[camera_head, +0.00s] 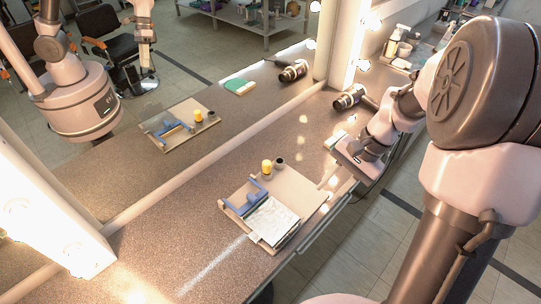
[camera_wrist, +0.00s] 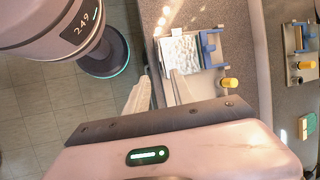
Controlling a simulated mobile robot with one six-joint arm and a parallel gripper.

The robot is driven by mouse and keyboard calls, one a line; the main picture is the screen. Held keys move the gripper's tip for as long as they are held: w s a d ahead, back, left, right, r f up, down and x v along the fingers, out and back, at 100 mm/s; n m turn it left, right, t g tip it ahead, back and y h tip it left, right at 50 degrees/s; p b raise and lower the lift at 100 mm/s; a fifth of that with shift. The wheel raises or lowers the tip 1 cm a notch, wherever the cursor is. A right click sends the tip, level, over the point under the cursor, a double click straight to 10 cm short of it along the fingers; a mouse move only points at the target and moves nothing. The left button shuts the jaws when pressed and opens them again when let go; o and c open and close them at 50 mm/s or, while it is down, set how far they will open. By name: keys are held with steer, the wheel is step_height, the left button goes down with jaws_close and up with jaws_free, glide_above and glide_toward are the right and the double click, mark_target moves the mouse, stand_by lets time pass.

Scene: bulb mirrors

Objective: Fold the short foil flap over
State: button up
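A crinkled silver foil sheet (camera_head: 272,221) lies flat on the near side of a beige tray (camera_head: 297,187) on the counter. It also shows in the wrist view (camera_wrist: 181,53). I cannot clearly tell the short flap apart from the rest of the foil. A blue part (camera_head: 247,202) stands along the foil's upper left side, and shows in the wrist view (camera_wrist: 209,48). My gripper (camera_head: 322,186) is over the tray's right side, apart from the foil. In the wrist view its fingers (camera_wrist: 160,78) are spread with nothing between them.
A yellow cylinder (camera_head: 266,166) and a small dark cup (camera_head: 280,162) stand at the tray's back. A mirror behind the counter repeats the tray (camera_head: 183,126). A hair dryer (camera_head: 349,97) lies farther back. The counter left of the tray is clear.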

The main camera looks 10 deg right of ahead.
mark_target(294, 229)
steer(key=b+x, duration=0.6)
steer(key=x, duration=1.2)
steer(key=shift+s+d+b, duration=0.1)
steer(key=shift+s+b, duration=0.1)
steer(key=shift+b, duration=0.15)
jaws_close()
